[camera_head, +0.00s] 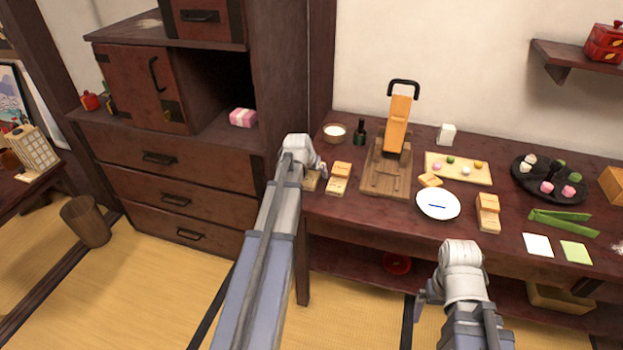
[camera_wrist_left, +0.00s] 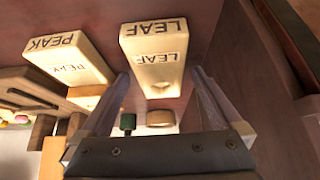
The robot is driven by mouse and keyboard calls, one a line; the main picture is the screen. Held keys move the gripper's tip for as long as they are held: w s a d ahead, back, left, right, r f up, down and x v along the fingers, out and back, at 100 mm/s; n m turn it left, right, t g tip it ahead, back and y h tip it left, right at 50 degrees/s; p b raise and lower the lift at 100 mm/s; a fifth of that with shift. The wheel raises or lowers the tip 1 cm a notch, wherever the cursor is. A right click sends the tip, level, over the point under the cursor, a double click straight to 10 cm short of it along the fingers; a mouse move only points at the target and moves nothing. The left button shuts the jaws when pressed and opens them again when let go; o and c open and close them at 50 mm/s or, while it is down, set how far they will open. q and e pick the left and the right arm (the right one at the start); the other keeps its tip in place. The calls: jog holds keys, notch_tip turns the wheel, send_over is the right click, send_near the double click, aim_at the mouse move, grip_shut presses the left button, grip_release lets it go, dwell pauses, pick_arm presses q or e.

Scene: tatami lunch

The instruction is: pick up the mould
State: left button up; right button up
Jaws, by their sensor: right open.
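A pale wooden mould marked LEAF (camera_wrist_left: 155,52) lies ahead of and between the fingertips of my left gripper (camera_wrist_left: 160,82) in the left wrist view. That gripper is open, with no clear contact on the mould. In the head view my left gripper (camera_head: 318,170) is over the table's left end, and the LEAF mould (camera_head: 311,184) is mostly hidden behind it. A second mould marked PEAK (camera_wrist_left: 68,58) lies beside it; it also shows in the head view (camera_head: 339,178). Another similar wooden mould (camera_head: 488,212) lies further right. My right gripper (camera_head: 440,292) is open, low in front of the table.
A wooden press (camera_head: 385,180) stands right of the moulds. A white plate (camera_head: 438,205), a sweets board (camera_head: 470,174) and a dark round tray (camera_head: 527,188) lie further right. A dark bottle (camera_head: 360,132) and a bowl (camera_head: 334,133) stand behind. A drawer chest (camera_head: 170,180) is at left.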

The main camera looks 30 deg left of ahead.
aim_at(311, 174)
pick_arm(q)
jog(key=c, duration=1.4)
jog(key=shift+o, duration=0.2)
jog(key=shift+r, duration=0.15)
pick_arm(e)
jog(key=shift+r, duration=0.15)
pick_arm(q)
notch_tip(311, 174, up, 10)
jog(key=p, duration=1)
pick_arm(e)
notch_tip(311, 174, up, 10)
